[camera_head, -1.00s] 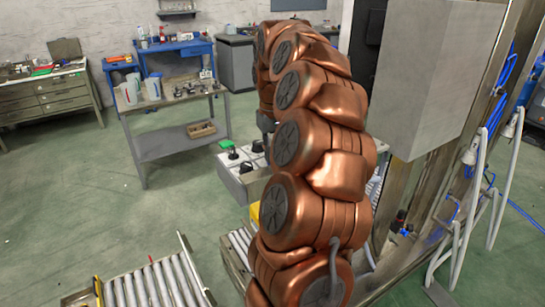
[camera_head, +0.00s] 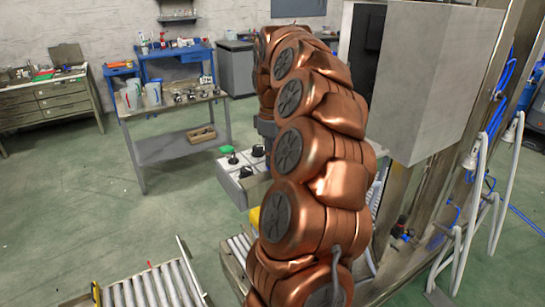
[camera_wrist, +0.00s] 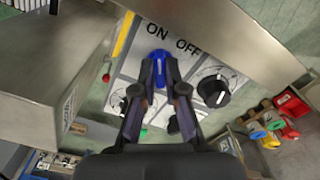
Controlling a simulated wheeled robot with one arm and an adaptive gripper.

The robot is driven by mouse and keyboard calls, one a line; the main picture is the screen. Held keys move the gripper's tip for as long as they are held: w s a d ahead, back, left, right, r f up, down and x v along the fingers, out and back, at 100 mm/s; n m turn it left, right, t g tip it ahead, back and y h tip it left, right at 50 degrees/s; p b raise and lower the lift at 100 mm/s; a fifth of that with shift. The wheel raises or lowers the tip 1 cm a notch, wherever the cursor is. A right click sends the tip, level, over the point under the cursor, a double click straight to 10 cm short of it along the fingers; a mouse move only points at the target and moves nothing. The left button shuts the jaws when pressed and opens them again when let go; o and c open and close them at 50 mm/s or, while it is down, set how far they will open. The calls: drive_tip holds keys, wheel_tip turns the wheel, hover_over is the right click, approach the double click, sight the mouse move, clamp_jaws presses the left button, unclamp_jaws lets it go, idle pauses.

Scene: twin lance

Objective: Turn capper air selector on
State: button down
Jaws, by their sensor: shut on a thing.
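A blue selector knob (camera_wrist: 158,62) sits on a light panel (camera_wrist: 132,66) in the wrist view. The printed words ON and OFF stand above and to the right of it, and its far end points up near ON. My gripper (camera_wrist: 160,68) is shut on the blue knob, one dark finger on each side, hiding part of it. A larger black knob (camera_wrist: 213,90) is to the right on the same panel. In the head view the panel (camera_head: 229,183) shows with several black knobs, while my copper arm hides the blue knob and the fingertips.
A large grey metal box (camera_head: 425,80) stands right of my arm. A roller conveyor (camera_head: 150,288) lies at the front left. A grey workbench (camera_head: 165,150) stands behind the panel. Green floor is open at the left. A metal housing (camera_wrist: 55,65) is close left of my gripper.

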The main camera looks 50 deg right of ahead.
idle(0.4)
drive_tip(key=c, duration=1.2)
unclamp_jaws()
drive_tip(key=shift+r, duration=0.1)
drive_tip(key=shift+r, duration=3.65)
drive_tip(key=shift+a, duration=0.1)
